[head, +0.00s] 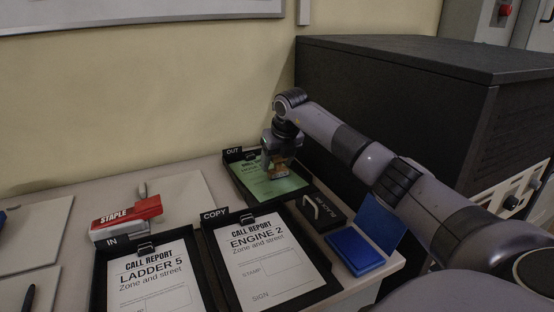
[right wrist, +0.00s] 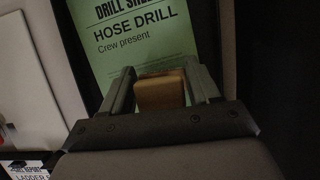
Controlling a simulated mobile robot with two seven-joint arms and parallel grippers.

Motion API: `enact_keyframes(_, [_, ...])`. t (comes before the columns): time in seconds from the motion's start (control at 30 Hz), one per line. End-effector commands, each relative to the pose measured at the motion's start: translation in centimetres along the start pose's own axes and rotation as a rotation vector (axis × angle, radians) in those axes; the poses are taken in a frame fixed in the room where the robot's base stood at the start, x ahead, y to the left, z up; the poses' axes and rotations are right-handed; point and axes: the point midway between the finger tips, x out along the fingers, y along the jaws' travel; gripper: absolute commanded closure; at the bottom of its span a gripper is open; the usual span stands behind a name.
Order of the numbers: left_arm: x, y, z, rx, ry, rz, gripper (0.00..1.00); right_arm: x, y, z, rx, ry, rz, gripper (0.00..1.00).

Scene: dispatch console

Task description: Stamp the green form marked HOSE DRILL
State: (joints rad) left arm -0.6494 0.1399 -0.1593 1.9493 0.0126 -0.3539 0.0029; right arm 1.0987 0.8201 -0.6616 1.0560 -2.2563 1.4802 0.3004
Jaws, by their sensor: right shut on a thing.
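The green form (head: 268,187) lies in the black OUT tray (head: 233,170) at the back of the desk. In the right wrist view the green form (right wrist: 135,35) reads HOSE DRILL. My right gripper (head: 280,172) is over the form's right part, shut on a tan wooden block that looks like the stamp (right wrist: 160,92). The stamp's underside is hidden, so I cannot tell whether it touches the paper. An open blue ink pad (head: 357,256) sits at the desk's right front. My left gripper is in neither view.
The IN tray (head: 97,272) and COPY tray (head: 209,244) hold white call reports. A black punch-like item (head: 322,213) sits beside the ink pad. A large dark cabinet (head: 400,90) rises at the right.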

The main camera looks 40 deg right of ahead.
Motion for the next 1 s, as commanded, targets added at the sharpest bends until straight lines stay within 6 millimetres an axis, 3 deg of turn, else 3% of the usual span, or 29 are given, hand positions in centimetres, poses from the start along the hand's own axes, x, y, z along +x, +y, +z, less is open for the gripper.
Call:
enact_keyframes(0.7, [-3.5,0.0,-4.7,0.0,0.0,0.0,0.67,-5.9,0.0,2.5,0.001,-0.006,0.0,0.59])
enact_keyframes(1.0, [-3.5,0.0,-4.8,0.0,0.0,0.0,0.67,-6.1,0.0,2.6,0.001,-0.005,0.001,0.59])
